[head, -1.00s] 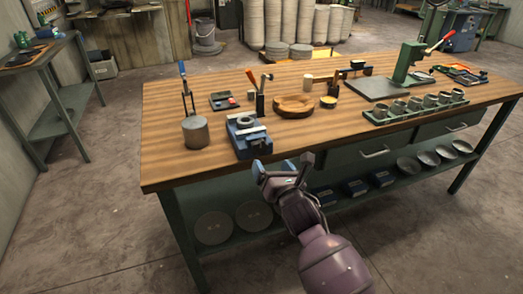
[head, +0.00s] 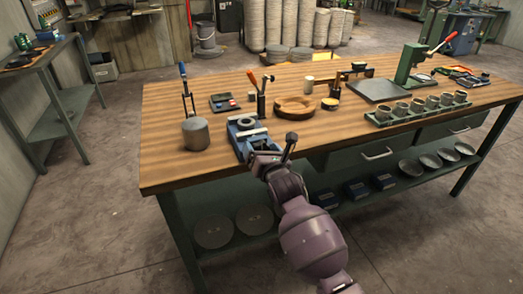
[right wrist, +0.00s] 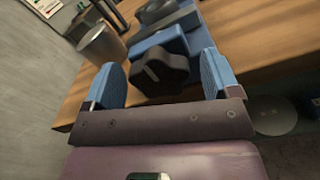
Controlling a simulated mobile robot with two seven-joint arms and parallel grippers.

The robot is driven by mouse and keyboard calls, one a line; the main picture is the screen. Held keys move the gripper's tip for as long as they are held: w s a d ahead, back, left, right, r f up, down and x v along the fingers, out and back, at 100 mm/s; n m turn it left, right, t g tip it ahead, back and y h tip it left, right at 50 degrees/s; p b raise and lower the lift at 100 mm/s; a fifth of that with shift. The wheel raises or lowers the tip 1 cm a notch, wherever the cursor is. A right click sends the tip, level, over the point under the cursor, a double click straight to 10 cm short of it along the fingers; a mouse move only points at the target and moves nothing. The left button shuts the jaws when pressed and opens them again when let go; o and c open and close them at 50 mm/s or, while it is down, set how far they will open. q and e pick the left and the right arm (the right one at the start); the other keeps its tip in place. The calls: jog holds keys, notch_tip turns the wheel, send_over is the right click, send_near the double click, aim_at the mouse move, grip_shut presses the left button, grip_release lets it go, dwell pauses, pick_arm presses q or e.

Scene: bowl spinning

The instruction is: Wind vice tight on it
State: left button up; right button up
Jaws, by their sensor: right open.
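The blue vice (head: 240,137) stands near the front edge of the wooden bench, with a grey round piece (head: 246,123) at its top. My right gripper (head: 268,153) is at the vice's front and hides part of it. In the right wrist view, a black lobed knob (right wrist: 157,72) at the vice's near end lies between the two blue fingers of my right gripper (right wrist: 162,80). The fingers are open, with a visible gap on the knob's right; contact on the left is hard to tell. My left gripper is not in view.
A grey cylinder with a tall handle (head: 195,133) stands left of the vice. A wooden bowl (head: 295,107) is behind it to the right. A green rack of cups (head: 417,109) and a lever press (head: 411,65) are farther right. The bench's front left corner is clear.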

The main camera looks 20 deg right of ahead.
jog(key=c, duration=0.9)
jog(key=shift+r, duration=0.1)
